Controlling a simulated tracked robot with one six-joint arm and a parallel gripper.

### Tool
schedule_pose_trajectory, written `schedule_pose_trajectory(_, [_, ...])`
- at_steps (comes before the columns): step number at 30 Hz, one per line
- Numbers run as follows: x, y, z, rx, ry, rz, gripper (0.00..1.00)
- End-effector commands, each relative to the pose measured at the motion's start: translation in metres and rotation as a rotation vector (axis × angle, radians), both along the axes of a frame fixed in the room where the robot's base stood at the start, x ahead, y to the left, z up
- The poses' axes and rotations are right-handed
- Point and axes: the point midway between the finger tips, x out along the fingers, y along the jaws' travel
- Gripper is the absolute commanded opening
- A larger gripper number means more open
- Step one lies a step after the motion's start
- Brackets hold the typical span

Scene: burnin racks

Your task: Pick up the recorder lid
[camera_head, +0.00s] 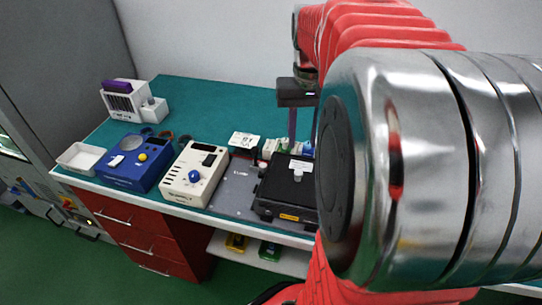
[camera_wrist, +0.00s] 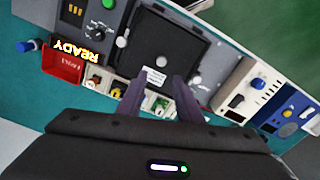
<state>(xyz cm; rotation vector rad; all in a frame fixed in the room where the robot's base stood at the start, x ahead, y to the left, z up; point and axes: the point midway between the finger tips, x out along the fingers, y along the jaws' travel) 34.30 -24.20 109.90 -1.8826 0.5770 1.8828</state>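The recorder is a black box on the bench, and its flat black lid (camera_head: 288,183) bears a white label. My gripper (camera_head: 292,138) points down above the bench, at the far side of the box. In the wrist view my gripper (camera_wrist: 158,82) shows two purple fingers spread apart, with nothing between them, near the labelled edge. Whether they touch the lid cannot be told. My arm hides the box's right side in the head view.
A cream device (camera_head: 194,175), a blue device (camera_head: 137,163) and a white tray (camera_head: 80,157) stand left of the box. A white rack (camera_head: 125,100) is at the back left. The wrist view shows a lit READY sign (camera_wrist: 78,52) and a red bin (camera_wrist: 63,68).

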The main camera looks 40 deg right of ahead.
Motion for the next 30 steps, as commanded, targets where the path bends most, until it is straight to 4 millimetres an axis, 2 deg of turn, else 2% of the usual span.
schedule_pose_trajectory(6, [-0.001, 0.001, -0.035, 0.002, 0.002, 0.0, 0.32])
schedule_pose_trajectory(12, [-0.001, 0.001, -0.061, 0.001, 0.002, 0.0, 0.32])
schedule_pose_trajectory(16, [0.0, 0.0, -0.068, 0.0, 0.0, 0.0, 0.32])
schedule_pose_trajectory(26, [-0.001, 0.001, -0.069, 0.0, 0.0, -0.001, 0.32])
schedule_pose_trajectory(30, [-0.001, 0.002, -0.08, 0.002, 0.002, 0.0, 0.32])
